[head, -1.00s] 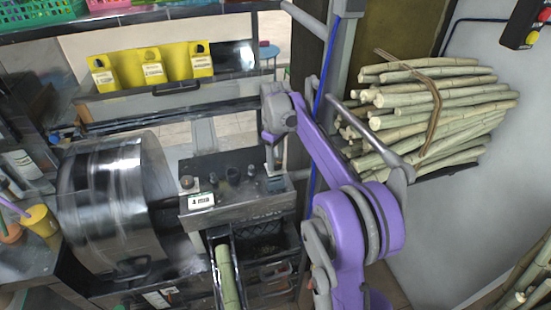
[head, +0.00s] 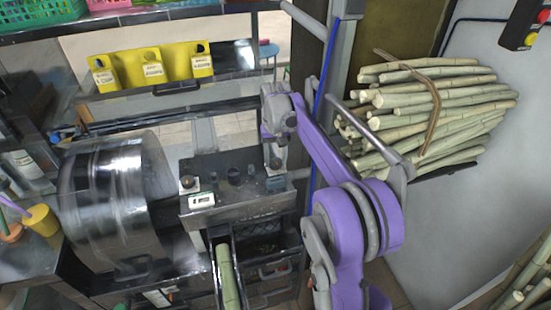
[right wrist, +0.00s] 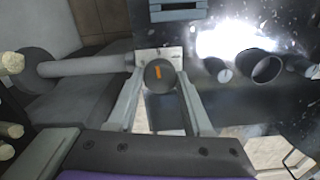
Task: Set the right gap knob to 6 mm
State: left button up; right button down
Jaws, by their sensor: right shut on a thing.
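The right gap knob (right wrist: 160,75) is a dark round knob with an orange mark, seen end-on in the right wrist view. My right gripper (head: 274,164) is shut on it, one finger on each side. In the head view the gripper is at the right end of the press's dark top block (head: 240,205) and hides this knob. A small white readout (head: 201,200) is on the block's front left. Its figure is too blurred to read now. Another small knob (head: 187,183) stands above the readout. My left gripper is not in view.
A large shiny metal drum (head: 105,205) stands left of the block. A cane piece (head: 227,275) lies in the chute below. A bundle of sugarcane (head: 430,110) is at the right, behind my right arm. A yellow holder (head: 150,70) is at the back.

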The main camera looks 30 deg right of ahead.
aim_at(275, 161)
jog(key=shift+m, duration=0.7)
jog(key=shift+c, duration=1.5)
grip_release()
notch_tip(275, 161, up, 11)
jog(key=p, duration=0.1)
jog(key=shift+f, duration=0.1)
